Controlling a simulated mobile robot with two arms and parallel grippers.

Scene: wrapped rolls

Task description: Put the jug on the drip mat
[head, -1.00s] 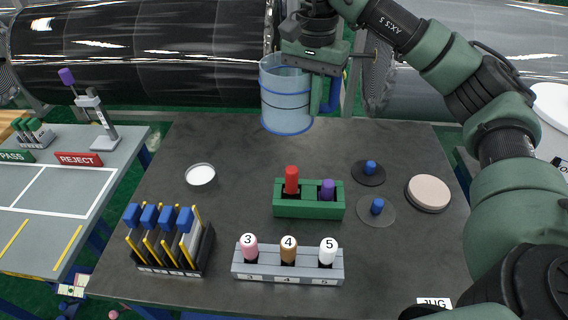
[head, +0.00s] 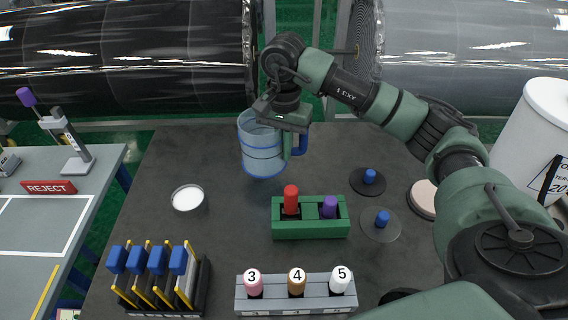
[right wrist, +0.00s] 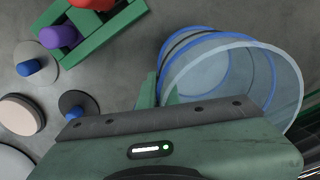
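The jug (head: 261,150) is a clear, bluish cup with blue bands and a blue handle (head: 303,138). My right gripper (head: 289,143) is at the handle side and shut on it; the fingers partly hide the handle. The jug is nearly upright over the back left of the dark table; its height above the top is hard to judge. The right wrist view shows its open, empty-looking mouth (right wrist: 235,85). A beige round pad with a dark rim (head: 422,199) may be the drip mat; my right arm partly covers it. My left gripper is not in view.
A green rack (head: 310,232) holds red and purple pieces. Two blue-knobbed discs (head: 369,182) lie right of it. A white round dish (head: 187,199) is at left. A numbered grey rack (head: 296,306) and a blue-clip rack (head: 155,285) stand in front. Wrapped rolls are behind.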

